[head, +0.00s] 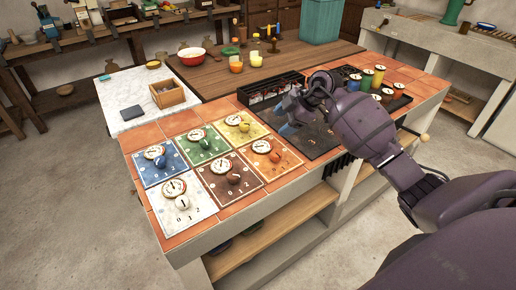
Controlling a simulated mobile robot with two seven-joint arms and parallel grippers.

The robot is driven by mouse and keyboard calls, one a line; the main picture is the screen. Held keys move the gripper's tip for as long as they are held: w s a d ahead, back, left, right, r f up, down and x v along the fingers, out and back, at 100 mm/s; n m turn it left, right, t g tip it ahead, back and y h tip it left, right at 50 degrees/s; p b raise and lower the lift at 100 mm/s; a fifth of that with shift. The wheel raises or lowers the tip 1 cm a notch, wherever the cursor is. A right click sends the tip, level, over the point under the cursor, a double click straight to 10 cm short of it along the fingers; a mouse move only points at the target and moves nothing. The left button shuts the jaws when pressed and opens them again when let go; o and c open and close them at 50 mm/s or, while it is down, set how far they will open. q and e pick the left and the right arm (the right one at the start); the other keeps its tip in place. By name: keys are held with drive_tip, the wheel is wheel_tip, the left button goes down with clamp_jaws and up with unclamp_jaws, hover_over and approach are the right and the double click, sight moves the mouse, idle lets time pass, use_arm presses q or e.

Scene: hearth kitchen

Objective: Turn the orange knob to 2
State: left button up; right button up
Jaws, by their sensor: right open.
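The orange plate (284,165) lies at the right end of the front row of dial plates on the tiled counter. Its orange knob (275,157) sits below a round white gauge (262,146). The numbers on this plate are too small to read surely, and I cannot tell which one the knob points to. My right gripper (291,122) is open and empty. It is above the dark panel, to the right of the orange plate and apart from the knob. My left gripper is out of view.
A black tray (258,94) stands behind. Several coloured jars (379,75) stand to the right, near my forearm.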

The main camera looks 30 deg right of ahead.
sight(277, 153)
drive_tip(key=f+m+g, duration=0.1)
drive_tip(key=f, duration=0.3)
drive_tip(key=f+m+h+b, duration=0.1)
drive_tip(key=f+m, duration=0.1)
drive_tip(key=f, duration=0.1)
drive_tip(key=a+f+m+g+b, duration=0.1)
drive_tip(key=f+m, duration=0.1)
drive_tip(key=f, duration=0.2)
drive_tip(key=shift+f+g+h, duration=0.3)
drive_tip(key=shift+h, duration=0.1)
drive_tip(key=shift+a+f, duration=0.15)
drive_tip(key=shift+f, duration=0.15)
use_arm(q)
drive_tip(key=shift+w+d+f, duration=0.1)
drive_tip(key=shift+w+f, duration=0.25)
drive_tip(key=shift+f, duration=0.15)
